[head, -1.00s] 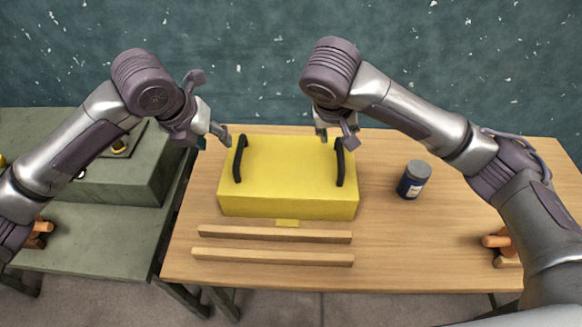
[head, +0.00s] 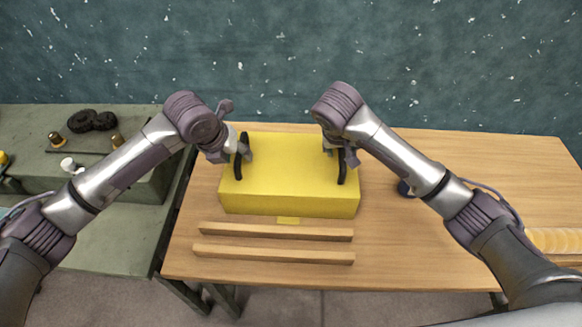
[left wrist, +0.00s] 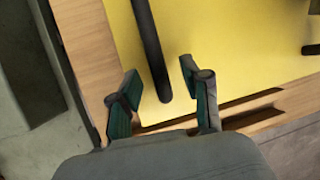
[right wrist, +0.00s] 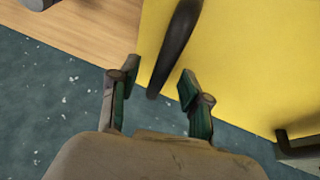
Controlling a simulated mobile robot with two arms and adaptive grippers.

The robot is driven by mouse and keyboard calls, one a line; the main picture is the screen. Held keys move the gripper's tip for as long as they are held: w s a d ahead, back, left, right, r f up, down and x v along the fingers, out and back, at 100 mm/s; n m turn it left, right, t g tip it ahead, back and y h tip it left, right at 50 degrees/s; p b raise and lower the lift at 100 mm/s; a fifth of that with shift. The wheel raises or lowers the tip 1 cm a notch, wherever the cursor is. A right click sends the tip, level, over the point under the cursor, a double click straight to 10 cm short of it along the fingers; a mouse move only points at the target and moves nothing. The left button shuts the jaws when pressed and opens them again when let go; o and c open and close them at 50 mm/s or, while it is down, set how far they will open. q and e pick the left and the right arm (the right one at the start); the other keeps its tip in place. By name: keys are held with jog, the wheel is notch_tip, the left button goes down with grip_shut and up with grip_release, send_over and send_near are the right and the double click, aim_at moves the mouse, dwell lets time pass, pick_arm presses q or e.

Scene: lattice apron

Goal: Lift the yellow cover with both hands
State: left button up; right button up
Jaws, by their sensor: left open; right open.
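The yellow cover (head: 290,203) is a box shape resting on the wooden table, with a black handle near each end. My left gripper (head: 243,152) is open at the left handle (head: 238,168); in the left wrist view my left gripper (left wrist: 159,80) has its fingers on either side of that handle's line (left wrist: 150,45). My right gripper (head: 341,157) is open at the right handle (head: 341,172); in the right wrist view my right gripper (right wrist: 158,82) has its fingertips either side of the handle (right wrist: 176,45). Neither gripper is closed on a handle. Finger depth is hard to tell.
A dark jar (head: 404,188) is mostly hidden behind my right arm. A green bench (head: 110,235) with small parts stands left.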

pick_arm(q)
jog(key=shift+x, duration=1.1)
pick_arm(e)
jog(key=shift+x, duration=1.1)
pick_arm(q)
grip_shut()
pick_arm(e)
grip_shut()
pick_arm(q)
jog(key=shift+w+r, duration=0.1)
jog(key=shift+r, duration=0.15)
pick_arm(e)
jog(key=shift+w+r, duration=0.1)
jog(key=shift+r, duration=0.1)
